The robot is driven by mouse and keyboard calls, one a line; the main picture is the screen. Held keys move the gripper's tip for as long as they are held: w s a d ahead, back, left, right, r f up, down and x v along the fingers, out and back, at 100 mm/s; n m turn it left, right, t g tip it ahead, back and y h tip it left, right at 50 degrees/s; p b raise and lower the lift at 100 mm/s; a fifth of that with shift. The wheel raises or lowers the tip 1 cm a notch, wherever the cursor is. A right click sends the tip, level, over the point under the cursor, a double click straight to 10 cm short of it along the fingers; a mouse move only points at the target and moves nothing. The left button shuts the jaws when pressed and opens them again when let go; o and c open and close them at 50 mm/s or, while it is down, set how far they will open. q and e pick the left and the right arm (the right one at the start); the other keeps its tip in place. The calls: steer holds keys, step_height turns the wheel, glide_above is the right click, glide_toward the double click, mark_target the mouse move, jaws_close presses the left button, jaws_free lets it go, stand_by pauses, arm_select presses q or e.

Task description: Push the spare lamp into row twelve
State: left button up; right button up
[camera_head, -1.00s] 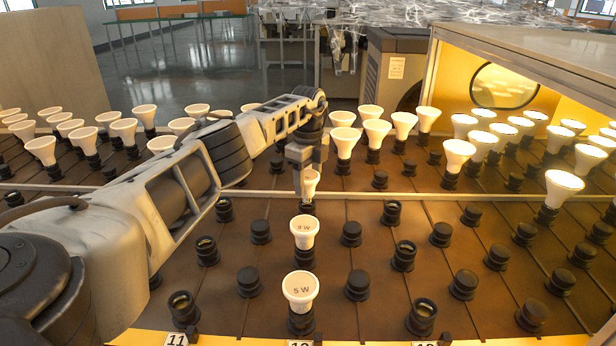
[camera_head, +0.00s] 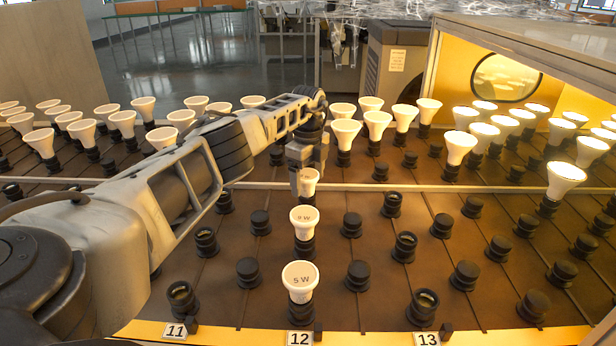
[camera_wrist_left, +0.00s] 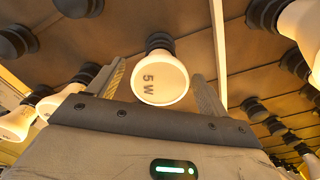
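Row twelve is marked by the 12 label (camera_head: 299,339) at the front edge. A front lamp (camera_head: 300,280) reading 5 W and a second lamp (camera_head: 304,220) stand upright in this row's black sockets. A third white lamp (camera_head: 308,182) is behind them, directly under my left gripper (camera_head: 305,178), which partly hides it. In the left wrist view, a 5 W lamp (camera_wrist_left: 160,80) with a black base lies between my open left fingers (camera_wrist_left: 158,72), with a gap on each side. I cannot tell which lamp is the spare. My right gripper is not in view.
Empty black sockets stand in rows eleven (camera_head: 182,300) and thirteen (camera_head: 423,305) on either side. A thin rail (camera_head: 400,187) crosses behind them. Several lamps stand beyond it. A lit lamp (camera_head: 563,180) is at right, near an open-fronted cabinet (camera_head: 520,45).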

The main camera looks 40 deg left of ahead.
arm_select(q)
steer(key=shift+r, duration=0.7)
step_height(320, 180, up, 15)
steer(key=p, duration=0.1)
steer(key=shift+f, duration=0.2)
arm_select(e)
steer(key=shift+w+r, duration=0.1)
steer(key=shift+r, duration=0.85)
arm_select(q)
steer(key=shift+p, duration=0.35)
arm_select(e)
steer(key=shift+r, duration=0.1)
